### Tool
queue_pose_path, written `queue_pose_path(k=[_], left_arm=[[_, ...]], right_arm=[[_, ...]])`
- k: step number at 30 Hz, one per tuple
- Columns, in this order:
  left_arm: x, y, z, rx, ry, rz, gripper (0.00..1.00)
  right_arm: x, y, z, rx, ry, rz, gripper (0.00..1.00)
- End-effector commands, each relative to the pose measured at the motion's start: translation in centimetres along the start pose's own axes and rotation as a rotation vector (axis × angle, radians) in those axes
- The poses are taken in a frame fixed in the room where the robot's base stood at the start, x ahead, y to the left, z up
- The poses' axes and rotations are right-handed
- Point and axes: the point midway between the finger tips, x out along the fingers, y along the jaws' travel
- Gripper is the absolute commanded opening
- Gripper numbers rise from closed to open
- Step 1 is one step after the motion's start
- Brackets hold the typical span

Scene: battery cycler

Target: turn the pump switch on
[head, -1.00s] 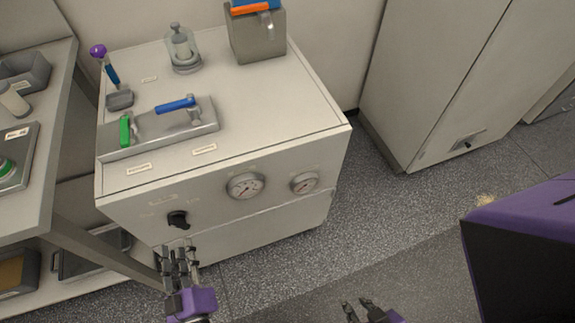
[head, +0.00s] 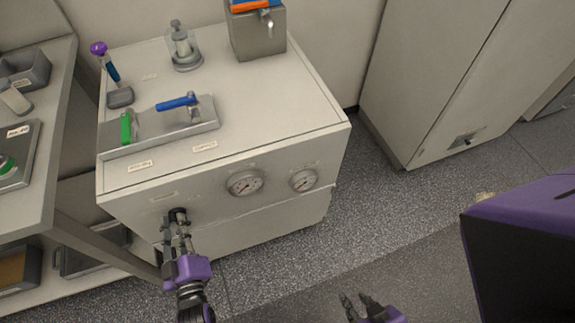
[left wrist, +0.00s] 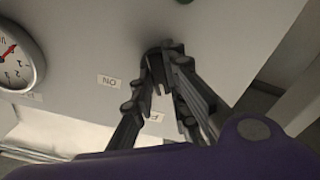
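The black pump switch (head: 178,214) is a rotary knob on the front panel of the white cabinet, left of two gauges. In the left wrist view, the knob (left wrist: 153,62) is partly hidden by my fingers. My left gripper (head: 177,223) is at the knob, its fingers on either side. It also shows in the left wrist view (left wrist: 162,67). I cannot tell whether the fingers press on it. An "ON" label (left wrist: 108,81) is beside the knob; another label is partly covered by a finger. My right gripper (head: 357,303) is low in the head view, empty, fingertips apart.
Gauges (head: 245,183) and (head: 303,180) are on the same panel. The cabinet top holds a tray with green and blue handles (head: 205,126), a purple-knobbed lever (head: 99,48) and a grey box (head: 257,38). A shelf bench (head: 50,170) stands close on the left.

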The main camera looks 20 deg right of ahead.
Motion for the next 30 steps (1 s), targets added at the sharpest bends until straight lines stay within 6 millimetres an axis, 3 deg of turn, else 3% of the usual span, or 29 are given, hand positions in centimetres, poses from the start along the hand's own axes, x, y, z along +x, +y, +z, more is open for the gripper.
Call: queue_pose_path(k=[14, 30], left_arm=[[-0.01, 0.04, -0.02, 0.058, 0.000, 0.000, 0.00], [0.00, 0.21, 0.01, 0.499, 0.001, -0.001, 0.00]], right_arm=[[0.11, -0.02, -0.38, -0.001, 0.006, -0.001, 0.27], [-0.06, -0.01, -0.71, 0.000, 0.010, -0.001, 0.27]])
